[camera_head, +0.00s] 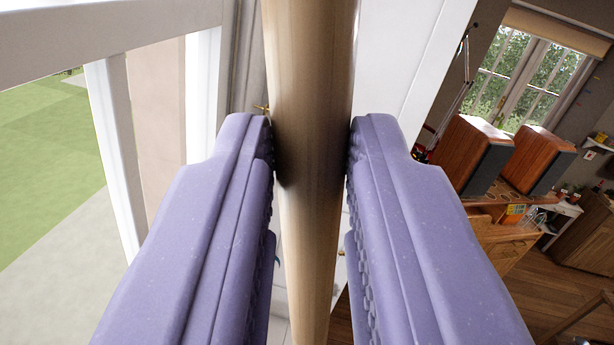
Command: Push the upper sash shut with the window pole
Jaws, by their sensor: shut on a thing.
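My gripper (312,150) has two purple ridged fingers shut on the window pole (312,60). The pole is a thick pale wooden shaft that runs from the top edge to the bottom edge of the view between the fingers. Both of its ends are out of view. A white window frame (204,85) stands at the left, with green ground outside beyond it. I cannot tell from this view which part is the upper sash, or whether the pole touches it.
A white panel (410,60) stands close behind the pole on the right. Further right are two wooden speakers (478,150) (536,158) on a desk, a lamp arm (455,85) and a far window (525,75). Wooden floor (540,270) shows at the lower right.

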